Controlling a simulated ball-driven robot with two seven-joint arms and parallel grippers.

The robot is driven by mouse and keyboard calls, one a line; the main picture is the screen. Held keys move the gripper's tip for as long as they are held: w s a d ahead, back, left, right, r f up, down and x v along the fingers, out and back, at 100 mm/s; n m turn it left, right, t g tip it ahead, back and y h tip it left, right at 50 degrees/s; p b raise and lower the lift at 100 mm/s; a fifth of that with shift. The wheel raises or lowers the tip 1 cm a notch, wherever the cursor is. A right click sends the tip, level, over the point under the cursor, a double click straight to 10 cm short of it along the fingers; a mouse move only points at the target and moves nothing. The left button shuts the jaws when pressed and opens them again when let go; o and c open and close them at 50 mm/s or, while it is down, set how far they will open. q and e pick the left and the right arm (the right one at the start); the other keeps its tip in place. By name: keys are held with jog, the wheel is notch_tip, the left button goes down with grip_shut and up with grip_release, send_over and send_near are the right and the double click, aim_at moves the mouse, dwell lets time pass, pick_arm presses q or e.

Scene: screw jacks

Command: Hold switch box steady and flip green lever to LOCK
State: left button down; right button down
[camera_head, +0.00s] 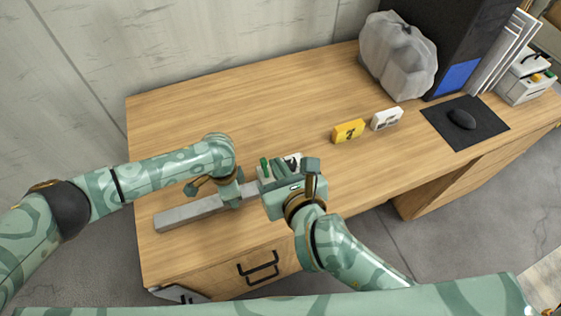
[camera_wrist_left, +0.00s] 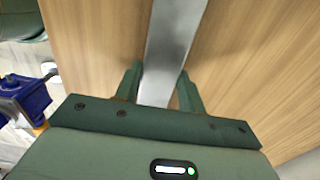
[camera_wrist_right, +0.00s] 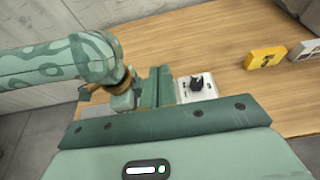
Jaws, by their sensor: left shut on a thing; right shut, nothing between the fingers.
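A white switch box (camera_head: 294,160) stands on the desk, partly hidden behind my right gripper in the head view. In the right wrist view the box (camera_wrist_right: 196,87) carries a black knob. A long grey bar (camera_head: 190,213) runs along the desk toward the box; whether they join is hidden. My left gripper (camera_head: 232,198) is shut on the bar, which lies between its fingers in the left wrist view (camera_wrist_left: 160,85). My right gripper (camera_wrist_right: 157,85) is shut and empty, close beside the box; whether it touches the lever is unclear.
A yellow block (camera_head: 348,131) and a white block (camera_head: 386,119) stand right of the box. Farther right are a plastic bag (camera_head: 398,55), a mouse (camera_head: 461,118) on a black mat (camera_head: 487,112) and a computer tower (camera_head: 452,40). The desk's back left is clear.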

jog(key=shift+s+d+r, duration=0.1)
jog(key=shift+s+r, duration=0.15)
jog(key=shift+r, duration=0.45)
jog(key=shift+s+d+r, duration=0.1)
jog(key=shift+s+r, duration=0.15)
jog(key=shift+r, duration=0.4)
pick_arm(q)
jog(key=c, duration=0.8)
grip_release()
jog(key=shift+o, duration=0.2)
jog(key=shift+r, duration=0.15)
